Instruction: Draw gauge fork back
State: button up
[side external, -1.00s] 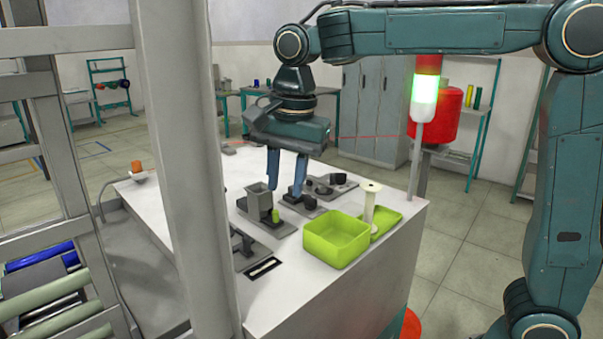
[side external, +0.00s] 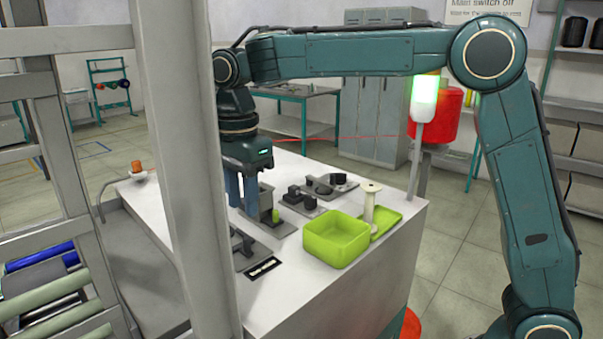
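My gripper (side external: 243,208) points straight down over the left part of the white worktable. Its two blue fingers show with a narrow gap between them; whether anything is held there cannot be made out. The fingertips are in front of or beside a grey block-shaped fixture (side external: 266,200) with a small green piece (side external: 276,216) at its foot. A dark low fixture (side external: 243,246) sits nearer the camera, partly behind a grey post. I cannot tell for sure which part is the gauge fork.
A lime-green bin (side external: 336,240) and a lime tray (side external: 384,222) with a pale bobbin (side external: 371,205) standing at it are at the table's right. Dark fixtures (side external: 325,186) stand behind. A grey post (side external: 185,170) blocks part of the view.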

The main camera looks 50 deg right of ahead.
aim_at(246, 238)
jog(key=shift+f, duration=3.55)
jog(key=shift+c, duration=0.2)
jog(key=c, duration=0.5)
jog(key=shift+s+a, duration=0.1)
jog(key=shift+s, duration=0.8)
jog(key=o, duration=0.6)
jog(key=shift+c, duration=0.2)
jog(key=shift+r, duration=0.15)
